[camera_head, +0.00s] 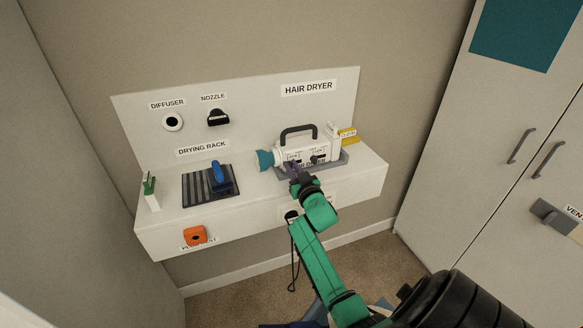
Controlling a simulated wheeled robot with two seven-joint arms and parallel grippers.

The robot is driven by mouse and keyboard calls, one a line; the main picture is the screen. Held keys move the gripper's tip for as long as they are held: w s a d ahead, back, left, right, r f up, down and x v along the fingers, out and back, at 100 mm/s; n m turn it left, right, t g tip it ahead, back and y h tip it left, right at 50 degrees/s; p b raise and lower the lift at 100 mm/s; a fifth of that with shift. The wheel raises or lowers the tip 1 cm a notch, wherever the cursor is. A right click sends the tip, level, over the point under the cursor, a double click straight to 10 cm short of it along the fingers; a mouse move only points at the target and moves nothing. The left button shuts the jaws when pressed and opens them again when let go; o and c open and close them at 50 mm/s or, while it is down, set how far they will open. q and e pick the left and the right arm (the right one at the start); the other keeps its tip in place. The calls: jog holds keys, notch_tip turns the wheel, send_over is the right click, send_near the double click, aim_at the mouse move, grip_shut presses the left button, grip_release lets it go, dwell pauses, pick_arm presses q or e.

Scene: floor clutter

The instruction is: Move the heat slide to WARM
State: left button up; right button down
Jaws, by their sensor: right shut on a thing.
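The white hair dryer (325,151) lies in a grey tray (340,162) on the right part of the white shelf. It has a dark handle on top and a teal nozzle end (265,160) pointing left. Small labelled controls show on its front face; their words are too small to read surely. My right gripper (293,171), on the green arm, is at the lower left of the dryer's front face, shut on a small part there, seemingly the heat slide. The gripper hides that part, so its setting cannot be told. My left gripper is not in view.
A drying rack (198,190) with a blue brush-like object (222,178) lies left on the shelf (270,199). A green-topped white holder (151,192) stands at the left end. An orange socket (195,236) is on the shelf front. Cabinet doors (500,120) stand at right.

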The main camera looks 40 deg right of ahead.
jog(key=shift+s+d+r, duration=0.1)
jog(key=shift+s+d, duration=0.1)
jog(key=shift+d, duration=0.3)
jog(key=shift+s+d, duration=0.15)
jog(key=shift+d, duration=0.3)
jog(key=c, duration=0.8)
grip_release()
jog(key=shift+a, duration=0.1)
jog(key=shift+s+a+f, duration=0.1)
jog(key=shift+s+f, duration=0.1)
jog(key=shift+s, duration=0.15)
jog(key=b+v, duration=0.1)
jog(key=v, duration=1.2)
jog(key=shift+s+a, duration=0.15)
jog(key=shift+s, duration=0.2)
jog(key=shift+r, duration=0.1)
